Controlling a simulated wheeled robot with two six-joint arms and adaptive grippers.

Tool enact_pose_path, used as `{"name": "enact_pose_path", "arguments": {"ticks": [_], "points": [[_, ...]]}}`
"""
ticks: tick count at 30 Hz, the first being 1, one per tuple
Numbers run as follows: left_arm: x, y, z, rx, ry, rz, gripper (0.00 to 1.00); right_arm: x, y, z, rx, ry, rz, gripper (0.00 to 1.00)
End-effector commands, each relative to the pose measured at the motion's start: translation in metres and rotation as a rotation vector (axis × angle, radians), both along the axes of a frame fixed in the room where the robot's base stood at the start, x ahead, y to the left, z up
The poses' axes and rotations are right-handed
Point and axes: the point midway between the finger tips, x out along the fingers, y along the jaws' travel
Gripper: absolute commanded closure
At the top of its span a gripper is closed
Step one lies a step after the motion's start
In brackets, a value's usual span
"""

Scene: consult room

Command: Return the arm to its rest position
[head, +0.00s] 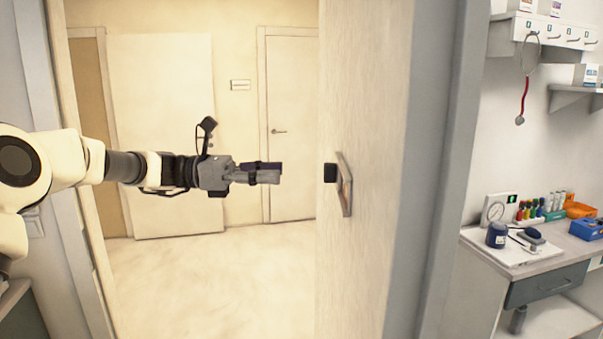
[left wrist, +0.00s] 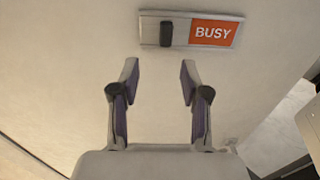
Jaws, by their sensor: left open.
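My left arm (head: 125,166) comes in from the left in the head view and reaches out straight across the doorway. My left gripper (head: 280,172) is at its end, short of the open door (head: 370,90) and apart from it. In the left wrist view the left gripper (left wrist: 158,80) has its two fingers spread with nothing between them. Beyond the fingertips is a sign plate with a dark slider (left wrist: 166,34) and an orange BUSY field (left wrist: 214,34). The plate (head: 345,185) shows edge-on on the door in the head view. My right gripper is not in view.
The door frame (head: 432,170) stands right of the door. Through the doorway are a clear floor (head: 220,285) and a closed door (head: 292,120).

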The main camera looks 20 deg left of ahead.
Motion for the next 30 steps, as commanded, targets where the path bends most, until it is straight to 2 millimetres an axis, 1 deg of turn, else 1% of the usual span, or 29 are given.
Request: {"name": "enact_pose_path", "arguments": {"ticks": [1, 3, 6, 20, 22, 23, 25, 26, 29, 30], "points": [[-0.003, 0.011, 0.000, -0.002, -0.002, 0.002, 0.54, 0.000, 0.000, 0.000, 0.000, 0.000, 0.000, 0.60], [-0.006, 0.021, 0.000, -0.001, -0.001, 0.002, 0.54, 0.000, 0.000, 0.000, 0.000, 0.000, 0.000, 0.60], [-0.008, 0.029, 0.000, 0.000, 0.000, 0.001, 0.54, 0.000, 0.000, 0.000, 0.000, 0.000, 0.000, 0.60], [-0.009, 0.029, -0.001, 0.001, 0.000, 0.000, 0.54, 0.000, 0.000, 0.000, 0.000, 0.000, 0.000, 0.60], [-0.007, 0.028, -0.007, 0.011, 0.007, 0.003, 0.54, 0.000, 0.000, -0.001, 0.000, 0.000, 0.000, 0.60], [-0.006, 0.026, -0.014, 0.023, 0.013, 0.007, 0.54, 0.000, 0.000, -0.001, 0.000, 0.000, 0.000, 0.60], [0.000, 0.019, -0.041, 0.071, 0.036, 0.021, 0.54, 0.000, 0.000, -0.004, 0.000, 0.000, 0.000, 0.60], [0.003, 0.014, -0.059, 0.105, 0.049, 0.028, 0.54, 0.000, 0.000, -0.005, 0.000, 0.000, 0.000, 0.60], [0.009, -0.002, -0.138, 0.260, 0.100, 0.049, 0.54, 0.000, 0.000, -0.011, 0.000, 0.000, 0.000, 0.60], [0.009, -0.008, -0.175, 0.338, 0.118, 0.052, 0.54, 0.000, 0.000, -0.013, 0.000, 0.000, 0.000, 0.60]]}}
